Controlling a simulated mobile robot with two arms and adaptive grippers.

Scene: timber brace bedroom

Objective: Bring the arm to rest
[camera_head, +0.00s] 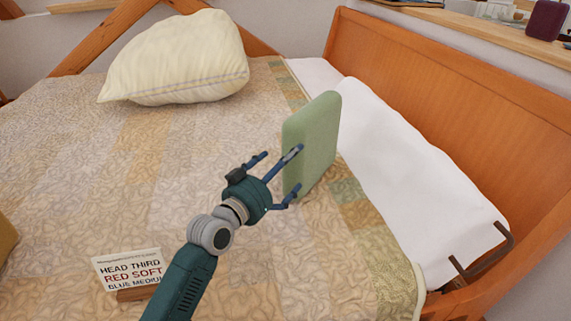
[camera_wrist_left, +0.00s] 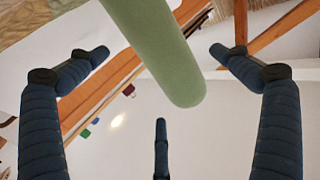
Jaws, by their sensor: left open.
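My left gripper (camera_head: 297,168) is open in the middle of the head view, its fingers spread beside a green cushion-like block (camera_head: 318,140). The block stands upright on the bed near the headboard end. In the left wrist view the block (camera_wrist_left: 160,50) comes in from the top between the spread fingers of the gripper (camera_wrist_left: 160,56). I cannot tell whether any finger touches it. My right gripper does not show.
A patterned bedspread (camera_head: 120,170) covers the bed. A cream pillow (camera_head: 180,60) lies at the back, white bedding (camera_head: 385,150) along the wooden headboard (camera_head: 450,80). A printed card (camera_head: 130,270) stands at lower left. A dark metal bracket (camera_head: 485,258) is at lower right.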

